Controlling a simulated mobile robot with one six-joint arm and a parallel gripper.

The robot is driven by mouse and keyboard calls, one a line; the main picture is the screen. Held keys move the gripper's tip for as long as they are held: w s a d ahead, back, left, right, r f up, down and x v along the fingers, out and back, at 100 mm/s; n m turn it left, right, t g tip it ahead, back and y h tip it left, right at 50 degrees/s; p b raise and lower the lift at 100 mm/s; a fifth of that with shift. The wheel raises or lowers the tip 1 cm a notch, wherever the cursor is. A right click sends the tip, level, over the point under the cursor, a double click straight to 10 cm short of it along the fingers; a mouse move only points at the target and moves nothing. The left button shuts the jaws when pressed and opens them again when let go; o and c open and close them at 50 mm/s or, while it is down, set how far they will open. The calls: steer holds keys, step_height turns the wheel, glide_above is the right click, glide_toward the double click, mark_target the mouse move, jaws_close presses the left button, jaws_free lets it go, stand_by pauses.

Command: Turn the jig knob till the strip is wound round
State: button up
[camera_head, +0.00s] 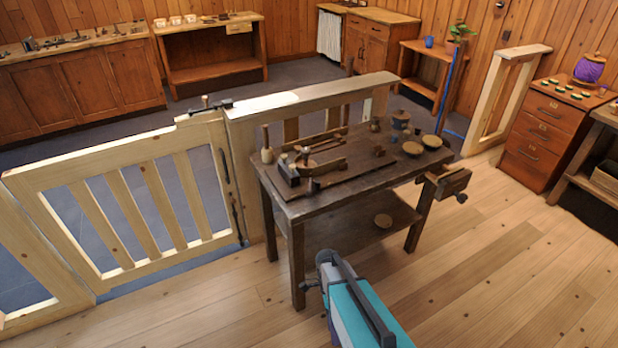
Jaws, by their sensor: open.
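A dark wooden workbench (352,183) stands in the middle of the room. A small wooden device (318,165), which looks like the jig, sits on the left part of its top. Its knob and the strip are too small to tell apart at this distance. My teal and grey arm reaches up from the bottom edge.
Bowls (412,148) and a lidded pot (401,119) stand at the bench's right end. A vise (453,185) juts from its right side. A pale wooden fence (130,205) runs behind and left. Open plank floor (480,270) lies to the right.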

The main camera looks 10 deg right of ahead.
steer(key=s+f+n, duration=0.2)
steer(key=s+n, duration=0.5)
steer(key=n, duration=0.2)
steer(key=s+f+n+b, duration=0.1)
steer(key=s+f+n, duration=0.2)
steer(key=s+n, duration=0.5)
steer(key=shift+s+f+n+t, duration=0.25)
steer(key=shift+s+n+t, duration=0.05)
steer(key=shift+n, duration=0.7)
steer(key=c, duration=0.5)
steer(key=shift+a, duration=0.15)
